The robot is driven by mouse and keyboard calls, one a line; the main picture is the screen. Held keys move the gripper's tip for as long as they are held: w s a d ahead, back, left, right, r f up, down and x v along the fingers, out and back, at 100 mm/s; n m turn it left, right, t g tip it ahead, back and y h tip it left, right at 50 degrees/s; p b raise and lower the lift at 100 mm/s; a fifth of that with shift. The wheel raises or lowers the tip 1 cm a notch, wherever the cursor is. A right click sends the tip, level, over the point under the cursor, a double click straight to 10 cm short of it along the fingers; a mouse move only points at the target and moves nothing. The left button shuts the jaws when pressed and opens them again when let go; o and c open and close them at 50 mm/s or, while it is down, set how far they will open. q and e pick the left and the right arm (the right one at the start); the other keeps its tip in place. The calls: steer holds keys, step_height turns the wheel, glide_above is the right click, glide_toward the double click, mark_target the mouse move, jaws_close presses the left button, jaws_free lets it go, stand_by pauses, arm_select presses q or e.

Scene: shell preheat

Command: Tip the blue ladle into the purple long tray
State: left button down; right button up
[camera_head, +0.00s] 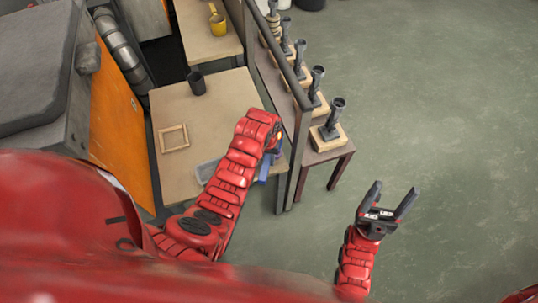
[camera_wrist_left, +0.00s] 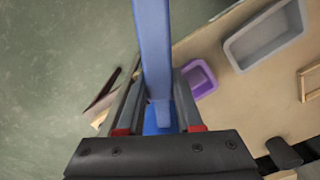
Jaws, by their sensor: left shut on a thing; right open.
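My left gripper (camera_head: 273,147) is over the right edge of the near table, partly hidden behind my own red arm. It is shut on the blue ladle (camera_head: 265,168). In the left wrist view the ladle's long blue handle (camera_wrist_left: 152,45) runs between the fingers (camera_wrist_left: 157,85), with a wider blue part near the gripper's base. The ladle's contents cannot be seen. The purple long tray (camera_wrist_left: 199,78) lies on the table just right of the ladle in that view, partly hidden by a finger. I cannot make it out in the head view. My right gripper (camera_head: 388,203) is open and empty over the floor.
On the table (camera_head: 225,98) are a grey tray (camera_head: 206,170), a wooden frame (camera_head: 173,138) and a black cup (camera_head: 196,83). A metal rail and a bench (camera_head: 325,155) with several dark funnel-like stands are close on the right. A yellow mug (camera_head: 218,24) stands farther back.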

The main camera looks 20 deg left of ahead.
arm_select(q)
steer(key=shift+f, duration=0.2)
steer(key=shift+w+f+b, duration=0.2)
steer(key=shift+f+b, duration=0.15)
steer(key=shift+f, duration=0.45)
steer(key=shift+s+f+b, duration=0.15)
steer(key=shift+f+b, duration=0.15)
steer(key=shift+f, duration=0.25)
steer(key=h, duration=0.1)
steer(key=h+b, duration=0.1)
steer(key=h, duration=0.1)
steer(key=f+h, duration=0.1)
steer(key=shift+d, duration=0.25)
steer(key=shift+r, duration=0.15)
